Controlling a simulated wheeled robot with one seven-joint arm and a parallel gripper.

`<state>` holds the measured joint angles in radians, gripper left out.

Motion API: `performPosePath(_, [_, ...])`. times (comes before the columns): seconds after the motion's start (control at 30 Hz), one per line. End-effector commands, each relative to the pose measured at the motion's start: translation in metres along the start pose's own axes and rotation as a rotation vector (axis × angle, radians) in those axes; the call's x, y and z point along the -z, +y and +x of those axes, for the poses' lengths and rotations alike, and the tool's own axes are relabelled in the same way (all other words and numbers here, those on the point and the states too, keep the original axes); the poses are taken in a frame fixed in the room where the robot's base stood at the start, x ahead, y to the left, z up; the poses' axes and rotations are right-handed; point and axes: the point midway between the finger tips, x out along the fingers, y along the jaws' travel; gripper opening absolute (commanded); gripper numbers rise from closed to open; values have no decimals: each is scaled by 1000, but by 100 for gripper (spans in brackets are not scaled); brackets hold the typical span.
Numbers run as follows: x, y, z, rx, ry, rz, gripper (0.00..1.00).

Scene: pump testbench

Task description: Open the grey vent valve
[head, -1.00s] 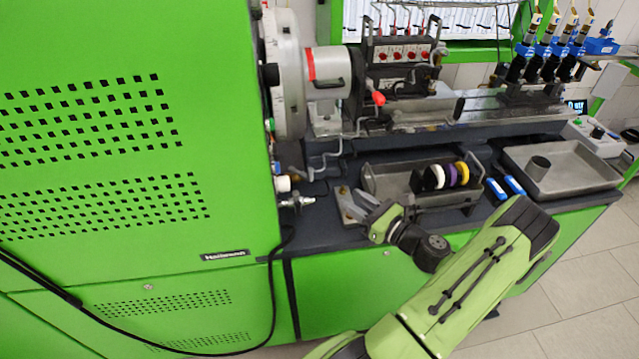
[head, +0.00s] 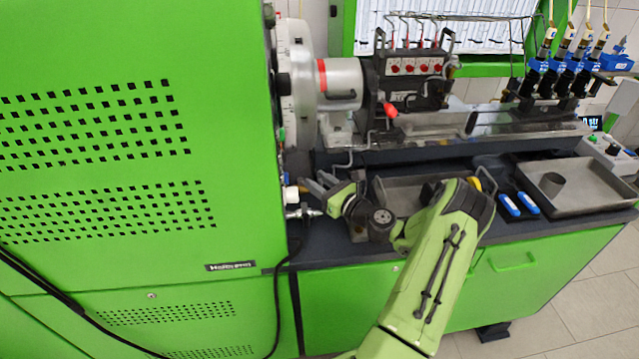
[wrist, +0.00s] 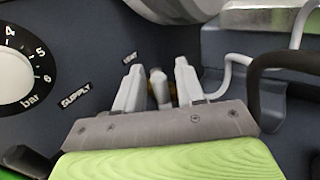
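In the wrist view, a small grey handle (wrist: 158,82), which looks like the vent valve, stands between the two fingers of my gripper (wrist: 159,85). A little yellow metal shows beside it. The fingers are apart, with a visible gap on each side of the handle, so the gripper is open. The handle's lower part is hidden behind the gripper body. A small label (wrist: 130,58) on the dark panel lies just beyond the left finger. In the head view, my gripper (head: 322,184) is beside the green cabinet's right side. I cannot make out the valve there.
A bar gauge (wrist: 20,68) and a SUPPLY label (wrist: 76,95) are left of the gripper. A grey hose (wrist: 232,66) and a dark hose (wrist: 275,60) run at right. The green cabinet (head: 130,240) stands close at left; a grey tray (head: 595,196) is far right.

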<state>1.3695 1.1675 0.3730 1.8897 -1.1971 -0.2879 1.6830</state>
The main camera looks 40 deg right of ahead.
Motion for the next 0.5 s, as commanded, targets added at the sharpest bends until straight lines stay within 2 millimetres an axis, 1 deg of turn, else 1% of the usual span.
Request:
performPosePath(0.07, [0, 0, 0, 0, 0, 0, 37])
performPosePath(0.3, [0, 0, -1, 0, 1, 0, 0])
performPosePath(0.5, [0, 0, -1, -1, 1, 0, 0])
